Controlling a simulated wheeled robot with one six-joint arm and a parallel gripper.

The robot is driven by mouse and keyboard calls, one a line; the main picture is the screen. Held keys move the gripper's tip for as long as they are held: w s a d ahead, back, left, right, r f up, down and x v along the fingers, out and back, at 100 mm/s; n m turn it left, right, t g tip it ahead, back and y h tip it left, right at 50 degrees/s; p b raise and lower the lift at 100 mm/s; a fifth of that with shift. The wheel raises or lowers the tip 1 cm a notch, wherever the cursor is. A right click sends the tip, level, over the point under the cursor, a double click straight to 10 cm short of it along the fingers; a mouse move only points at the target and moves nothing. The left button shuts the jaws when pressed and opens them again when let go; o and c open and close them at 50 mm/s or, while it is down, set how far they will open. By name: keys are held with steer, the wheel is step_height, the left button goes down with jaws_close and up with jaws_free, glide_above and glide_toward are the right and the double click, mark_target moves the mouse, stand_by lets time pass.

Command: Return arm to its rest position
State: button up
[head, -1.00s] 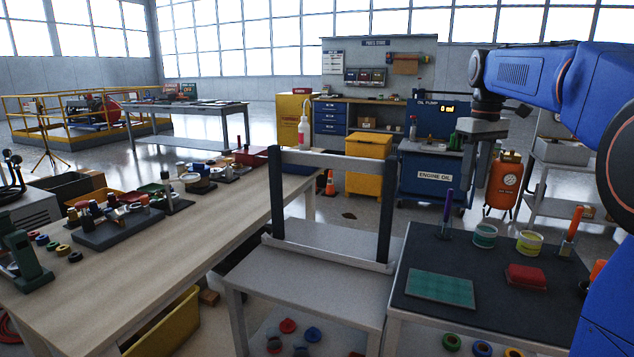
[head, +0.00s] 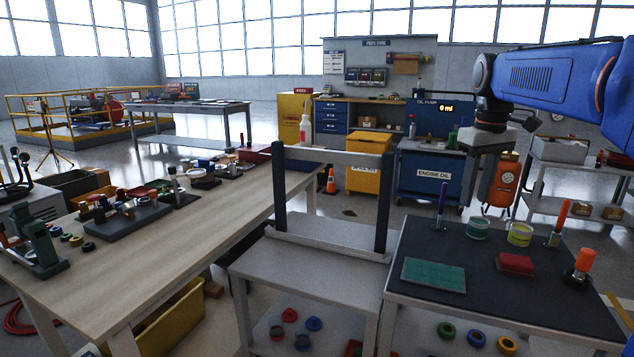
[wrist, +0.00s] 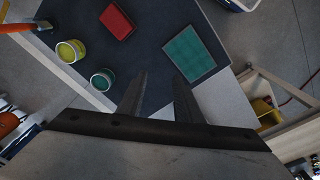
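My gripper (head: 478,185) hangs down from the blue arm at the right of the head view, above the back of the dark-topped table (head: 418,238). In the wrist view my gripper (wrist: 162,76) shows two dark fingers, spread apart with nothing between them. Below and beyond them lie a green mat (wrist: 190,54), a red block (wrist: 116,20), a green tin (wrist: 102,80) and a yellow tin (wrist: 70,51). The fingers look clear of all of these.
A purple-handled tool (head: 442,205) and orange-handled tools (head: 585,259) stand upright on the dark table. A grey table with an upright frame (head: 334,155) adjoins it on the left. A long wooden workbench (head: 215,225) stands further left. A blue engine oil cabinet (head: 425,172) is behind.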

steer(key=s+a+f+m+t, duration=0.2)
steer(key=s+a+f, duration=0.1)
steer(key=s+f, duration=0.7)
steer(key=s+a+f+m+t, duration=0.1)
steer(key=s+a+f, duration=0.3)
steer(key=s+f, duration=0.7)
steer(key=s+t, duration=0.1)
steer(key=s, duration=0.6)
steer(key=shift+a+f+m, duration=0.25)
steer(key=shift+m, duration=0.15)
